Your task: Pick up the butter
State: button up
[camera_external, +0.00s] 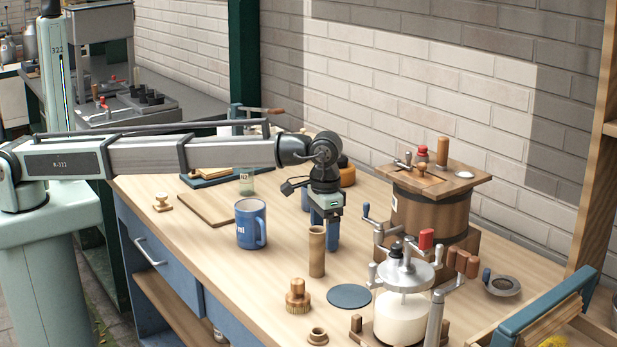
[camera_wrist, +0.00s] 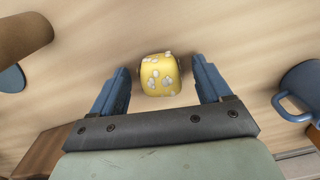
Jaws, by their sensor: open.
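A small yellow block with pale lumps, which looks like the butter (camera_wrist: 161,76), lies on the wooden worktop in the wrist view. It sits between the two blue fingers of my gripper (camera_wrist: 160,68), with a gap on each side. In the external view my gripper (camera_external: 325,238) points down over the middle of the worktop, behind a tall wooden cylinder. The gripper is open and holds nothing. The butter does not show in the external view; the fingers and the cylinder cover that spot.
The wooden cylinder (camera_external: 317,252) stands close in front of the fingers. A blue mug (camera_external: 250,226) is to their left. A wooden churn (camera_external: 430,215) and a glass jar churn (camera_external: 402,315) stand to the right. A dark disc (camera_external: 349,296) lies in front.

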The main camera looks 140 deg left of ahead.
jog(key=shift+f, duration=0.1)
jog(key=shift+c, duration=0.2)
jog(key=c, duration=1)
jog(key=shift+c, duration=0.2)
